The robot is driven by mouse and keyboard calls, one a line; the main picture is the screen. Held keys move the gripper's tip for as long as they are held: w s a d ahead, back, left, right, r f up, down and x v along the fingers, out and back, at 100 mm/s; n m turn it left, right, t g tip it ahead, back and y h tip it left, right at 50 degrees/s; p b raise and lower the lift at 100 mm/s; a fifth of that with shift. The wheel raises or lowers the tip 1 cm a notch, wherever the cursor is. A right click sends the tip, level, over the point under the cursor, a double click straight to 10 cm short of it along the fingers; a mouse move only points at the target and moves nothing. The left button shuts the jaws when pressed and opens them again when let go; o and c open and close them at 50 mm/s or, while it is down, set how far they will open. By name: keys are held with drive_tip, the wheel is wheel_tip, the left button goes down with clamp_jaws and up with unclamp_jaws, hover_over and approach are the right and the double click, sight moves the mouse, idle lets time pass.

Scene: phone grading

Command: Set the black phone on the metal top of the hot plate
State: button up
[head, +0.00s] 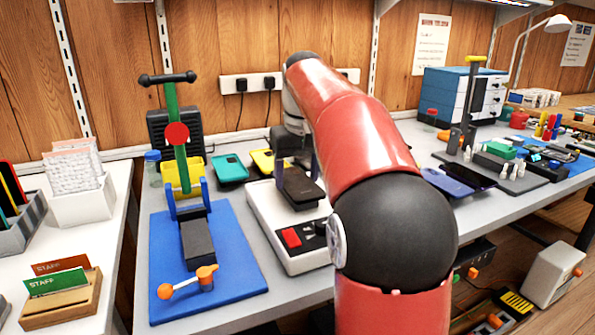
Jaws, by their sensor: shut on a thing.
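The hot plate is a white box (262,212) on the grey bench, with a red switch (291,238) and dark controls at its front. The black phone (302,188) is over the hot plate's top, roughly flat, its long side running away from me. My gripper (296,165) is at the far end of the phone and shut on it, partly hidden behind my red arm. The phone covers much of the metal top. I cannot tell whether the phone touches the metal or hangs slightly above it.
A blue mat (235,268) with a green-levered press (173,130) lies to the left. A blue drawer cabinet (465,93) stands farther back.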

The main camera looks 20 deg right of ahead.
idle(0.3)
drive_tip(key=o, duration=1.1)
drive_tip(key=shift+o, duration=0.6)
drive_tip(key=shift+o, duration=0.8)
drive_tip(key=shift+r+p, duration=0.65)
drive_tip(key=shift+p, duration=0.1)
wheel_tip(320, 180, up, 7)
